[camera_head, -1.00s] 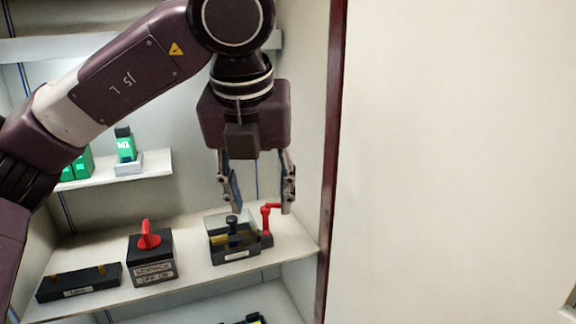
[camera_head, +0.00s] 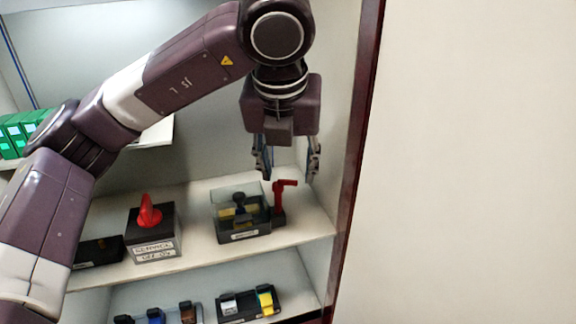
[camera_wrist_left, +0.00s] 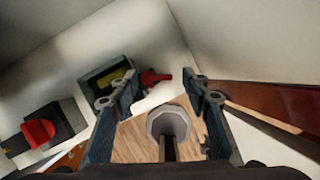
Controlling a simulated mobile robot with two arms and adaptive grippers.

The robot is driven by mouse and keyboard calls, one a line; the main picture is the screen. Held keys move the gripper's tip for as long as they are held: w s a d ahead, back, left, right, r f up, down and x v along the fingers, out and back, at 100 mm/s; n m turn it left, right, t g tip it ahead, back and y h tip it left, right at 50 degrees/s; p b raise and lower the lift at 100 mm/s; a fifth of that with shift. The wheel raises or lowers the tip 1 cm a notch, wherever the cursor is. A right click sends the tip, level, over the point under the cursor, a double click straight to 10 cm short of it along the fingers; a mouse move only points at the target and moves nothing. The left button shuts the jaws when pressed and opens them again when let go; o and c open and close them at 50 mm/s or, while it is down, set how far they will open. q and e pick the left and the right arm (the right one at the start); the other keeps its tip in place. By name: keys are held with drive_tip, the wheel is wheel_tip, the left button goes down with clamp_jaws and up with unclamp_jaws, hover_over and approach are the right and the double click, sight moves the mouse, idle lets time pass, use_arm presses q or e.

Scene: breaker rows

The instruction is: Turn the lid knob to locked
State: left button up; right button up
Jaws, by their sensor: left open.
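A small box with a clear lid (camera_head: 241,222) stands on the shelf, with a dark knob (camera_head: 239,200) on top. My left gripper (camera_head: 288,172) is open and empty, pointing down just above the red handle, right of the knob. In the left wrist view, the box (camera_wrist_left: 92,76) shows partly behind the left finger, and the red handle (camera_wrist_left: 154,77) lies between the fingertips. The knob cannot be made out clearly there. My right gripper is not in view.
A box labelled service (camera_head: 151,243) with a red knob (camera_head: 149,211) stands left of the clear-lidded box. A red-brown cabinet edge (camera_head: 356,170) and side wall are close on the right. Breaker modules (camera_head: 248,303) sit on the lower shelf. Green modules (camera_head: 20,135) are at the left.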

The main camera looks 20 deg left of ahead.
use_arm(q)
drive_tip(key=shift+f, duration=0.45)
drive_tip(key=shift+c, duration=0.8)
drive_tip(key=c, duration=1)
drive_tip(key=shift+o, duration=0.2)
drive_tip(key=shift+s+a+f+m+b, duration=0.1)
drive_tip(key=shift+f+m+b, duration=0.15)
drive_tip(key=shift+m+b, duration=0.55)
drive_tip(key=m+h+b, duration=0.1)
drive_tip(key=b, duration=0.2)
drive_tip(key=shift+s+a+m, duration=0.1)
drive_tip(key=shift+s+m, duration=0.05)
drive_tip(key=shift+m, duration=0.25)
drive_tip(key=shift+s+a+r+m+g+h+b, duration=0.15)
drive_tip(key=shift+a+m+g+h+b, duration=0.35)
drive_tip(key=shift+m, duration=1.15)
drive_tip(key=shift+s+m+g+h+b, duration=0.2)
drive_tip(key=shift+m+h, duration=0.5)
drive_tip(key=shift+m, duration=0.9)
drive_tip(key=shift+s+a+r+m+g+h+b, duration=0.1)
drive_tip(key=shift+a+m+g+h+b, duration=0.3)
drive_tip(key=shift+m, duration=1.25)
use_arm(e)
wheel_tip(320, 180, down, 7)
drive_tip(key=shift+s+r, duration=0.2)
use_arm(q)
drive_tip(key=shift+d, duration=0.15)
